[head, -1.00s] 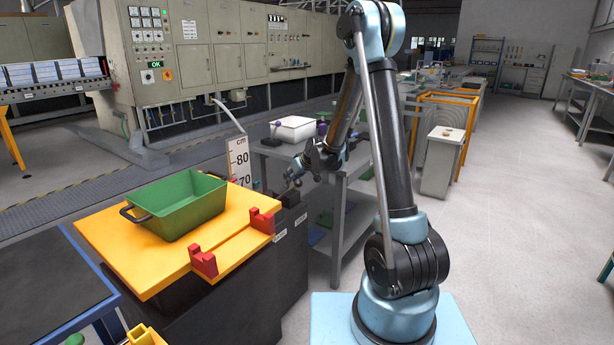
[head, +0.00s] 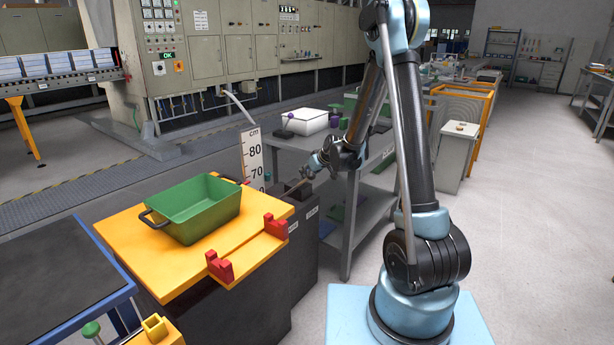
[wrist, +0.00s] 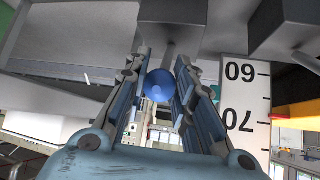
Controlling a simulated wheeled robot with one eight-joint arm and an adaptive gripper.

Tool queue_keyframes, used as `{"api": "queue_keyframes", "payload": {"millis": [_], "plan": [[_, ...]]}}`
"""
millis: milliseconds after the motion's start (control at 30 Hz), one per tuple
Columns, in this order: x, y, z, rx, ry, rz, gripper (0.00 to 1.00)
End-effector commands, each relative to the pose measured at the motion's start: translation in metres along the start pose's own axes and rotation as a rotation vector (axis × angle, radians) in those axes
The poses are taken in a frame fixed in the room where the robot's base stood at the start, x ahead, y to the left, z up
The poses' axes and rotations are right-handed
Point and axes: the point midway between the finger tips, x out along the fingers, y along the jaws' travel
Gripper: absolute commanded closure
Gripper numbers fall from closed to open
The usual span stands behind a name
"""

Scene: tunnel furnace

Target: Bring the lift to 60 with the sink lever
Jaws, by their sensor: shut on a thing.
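The lift is a yellow platform (head: 132,232) on a dark housing (head: 262,300). A white cm scale (head: 252,158) stands behind it; the 80 and 70 marks show clear of the platform, with part of a lower mark near its edge. In the wrist view the scale (wrist: 245,110) shows 60 and 70 upside down. My gripper (head: 309,172) is beside the housing's far right corner. It is shut on a blue ball knob (wrist: 158,86) at the end of a grey lever rod (wrist: 172,52). I cannot tell this lever's label.
A green crate (head: 200,213) sits on the platform, near two red blocks (head: 219,267) at its edge. A grey bench (head: 350,178) with a white box (head: 305,121) stands behind my gripper. A dark blue-edged table (head: 60,275) is at the left. The floor at right is clear.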

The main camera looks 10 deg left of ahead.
Motion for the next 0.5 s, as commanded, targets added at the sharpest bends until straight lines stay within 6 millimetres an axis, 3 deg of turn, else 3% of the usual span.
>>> {"api": "queue_keyframes", "payload": {"millis": [33, 67, 133, 500], "plan": [[-0.0021, 0.0012, 0.0047, -0.001, -0.008, 0.002, 1.0], [-0.0022, 0.0011, 0.0048, -0.001, -0.008, 0.002, 0.72], [-0.002, 0.0009, 0.0044, -0.001, -0.008, 0.002, 0.56], [-0.0013, -0.0005, 0.0018, -0.001, -0.004, 0.0, 0.54]]}}
